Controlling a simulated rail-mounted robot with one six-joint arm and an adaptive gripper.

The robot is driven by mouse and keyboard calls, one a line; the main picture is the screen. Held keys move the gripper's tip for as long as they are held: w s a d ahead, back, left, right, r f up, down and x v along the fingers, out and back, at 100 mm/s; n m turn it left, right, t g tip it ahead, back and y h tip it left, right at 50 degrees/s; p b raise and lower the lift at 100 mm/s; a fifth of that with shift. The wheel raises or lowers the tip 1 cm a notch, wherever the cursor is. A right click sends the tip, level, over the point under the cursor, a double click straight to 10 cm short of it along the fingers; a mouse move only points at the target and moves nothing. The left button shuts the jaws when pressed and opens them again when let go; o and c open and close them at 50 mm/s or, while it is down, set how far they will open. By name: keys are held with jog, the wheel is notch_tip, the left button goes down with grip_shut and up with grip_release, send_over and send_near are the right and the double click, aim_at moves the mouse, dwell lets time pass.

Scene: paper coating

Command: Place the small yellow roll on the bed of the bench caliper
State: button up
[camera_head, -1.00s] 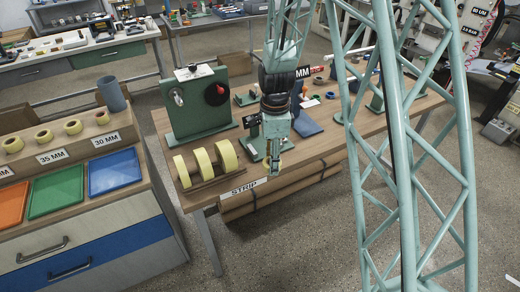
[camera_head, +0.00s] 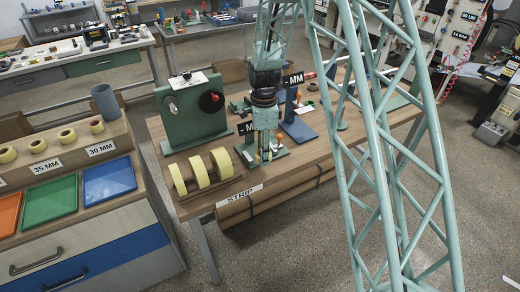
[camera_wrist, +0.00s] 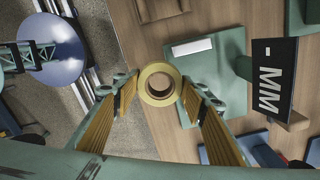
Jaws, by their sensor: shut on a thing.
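A green-based gauge with a black "MM" display (camera_head: 246,127), seemingly the bench caliper, stands under and beside my gripper. In the wrist view its flat green plate (camera_wrist: 209,75) with a white label lies right of the roll, which overlaps the plate's left edge in the picture. I cannot tell the roll's height above it.
Several larger yellow rolls stand on a wooden rack (camera_head: 208,190) left of my gripper. A green machine (camera_head: 193,108) stands behind them. A blue-based gauge (camera_head: 299,129) with another "MM" display is behind right. A "STRIP" label (camera_head: 240,195) marks the front edge.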

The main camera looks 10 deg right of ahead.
jog(key=shift+w+d+f, duration=0.1)
jog(key=shift+w+f, duration=0.05)
jog(key=shift+w, duration=1.4)
jog(key=shift+w+d+f, duration=0.1)
jog(key=shift+w+f, duration=0.05)
jog(key=shift+w, duration=1.4)
jog(key=shift+w, duration=0.1)
jog(key=shift+w, duration=0.2)
jog(key=shift+w+f, duration=0.15)
jog(key=shift+f, duration=1.65)
jog(key=shift+f, duration=0.15)
jog(key=o, duration=0.9)
jog(key=shift+r, duration=0.2)
